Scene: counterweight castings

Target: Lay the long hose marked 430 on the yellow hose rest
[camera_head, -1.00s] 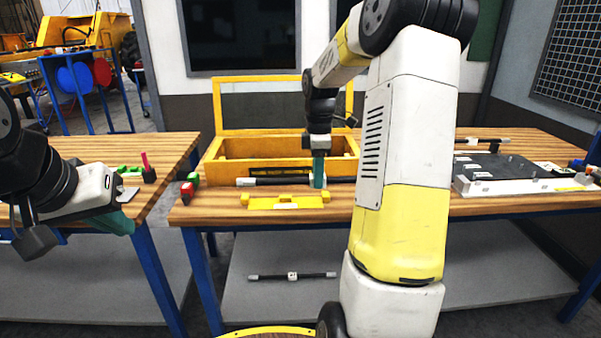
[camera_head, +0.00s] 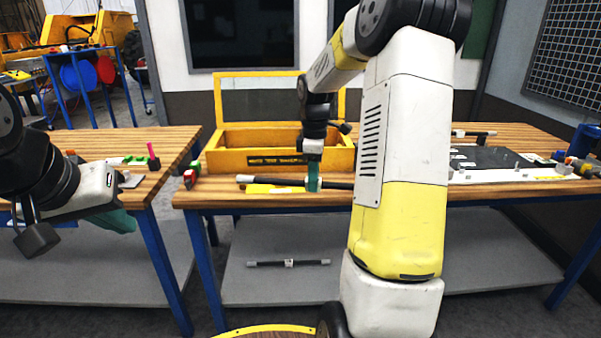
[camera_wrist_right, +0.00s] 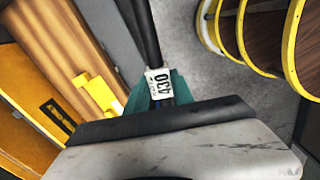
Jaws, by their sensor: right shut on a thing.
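The long black hose (camera_head: 277,180) with pale end fittings hangs roughly level in my right gripper (camera_head: 313,180), which is shut around its middle. In the right wrist view its white label reads 430 (camera_wrist_right: 160,82), between the teal fingers. The yellow hose rest (camera_head: 262,189) is on the near edge of the wooden bench, partly hidden behind the hose. In the right wrist view the rest (camera_wrist_right: 98,92) shows to the left of the hose, apart from it. My left gripper (camera_head: 118,216) is over the left bench's edge, away from the hose; its finger opening is unclear.
A yellow open-lidded box (camera_head: 230,160) stands behind the hose. Another hose (camera_head: 288,263) lies on the lower shelf, and one (camera_head: 473,133) lies at the back right. A dark plate (camera_head: 490,158) is on the right of the bench. Red and green blocks (camera_head: 190,177) sit at the bench's left corner.

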